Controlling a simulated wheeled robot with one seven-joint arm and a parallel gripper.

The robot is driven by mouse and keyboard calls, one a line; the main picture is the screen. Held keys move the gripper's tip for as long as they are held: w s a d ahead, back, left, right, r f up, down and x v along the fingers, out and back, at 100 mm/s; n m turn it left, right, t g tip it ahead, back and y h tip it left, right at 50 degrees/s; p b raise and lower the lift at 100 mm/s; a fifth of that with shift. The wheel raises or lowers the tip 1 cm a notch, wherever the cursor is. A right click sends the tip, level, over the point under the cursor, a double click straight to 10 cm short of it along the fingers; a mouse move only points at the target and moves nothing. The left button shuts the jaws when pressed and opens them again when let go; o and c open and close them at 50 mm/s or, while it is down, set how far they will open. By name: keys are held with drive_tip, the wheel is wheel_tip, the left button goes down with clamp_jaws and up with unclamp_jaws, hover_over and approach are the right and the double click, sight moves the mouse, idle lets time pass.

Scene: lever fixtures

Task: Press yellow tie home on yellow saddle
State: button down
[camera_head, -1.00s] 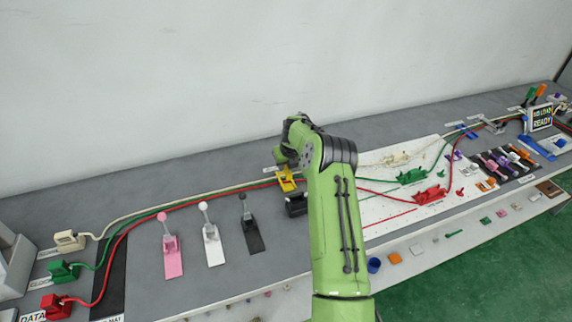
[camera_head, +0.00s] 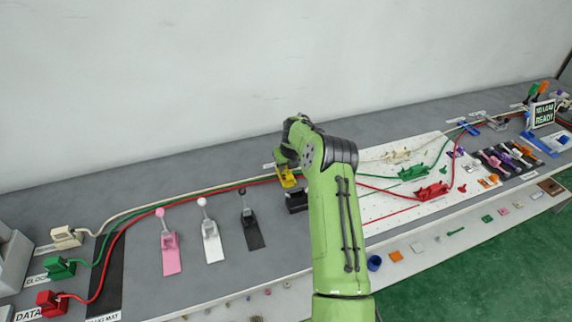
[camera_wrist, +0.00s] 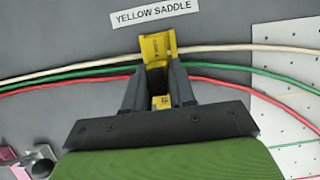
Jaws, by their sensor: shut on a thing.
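The yellow saddle (camera_wrist: 158,47) stands below its "YELLOW SADDLE" label in the wrist view. In the head view yellow parts (camera_head: 286,178) show just under my gripper (camera_head: 282,166), partly hidden by it. In the wrist view my gripper (camera_wrist: 158,78) reaches down at the saddle, its two dark fingers close together. It is shut on the yellow tie, of which a small yellow part (camera_wrist: 161,101) seems to show between the fingers. Tie and saddle are hard to tell apart. White, green and red cables run to the saddle from both sides. How deep the tie sits is hidden.
A black block (camera_head: 296,201) stands close in front of the saddle. Pink (camera_head: 170,246), white (camera_head: 212,242) and black (camera_head: 251,230) lever fixtures stand to the left. A white board (camera_head: 385,208) with green (camera_head: 413,173) and red (camera_head: 431,192) fixtures lies to the right.

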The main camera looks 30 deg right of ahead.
drive_tip(key=shift+f, duration=0.35)
drive_tip(key=shift+f+b, duration=0.6)
drive_tip(key=shift+b, duration=0.1)
drive_tip(key=shift+c, duration=1.9)
unclamp_jaws()
drive_tip(key=shift+r, duration=0.1)
drive_tip(key=shift+r+p, duration=2.15)
drive_tip(key=shift+r, duration=1.4)
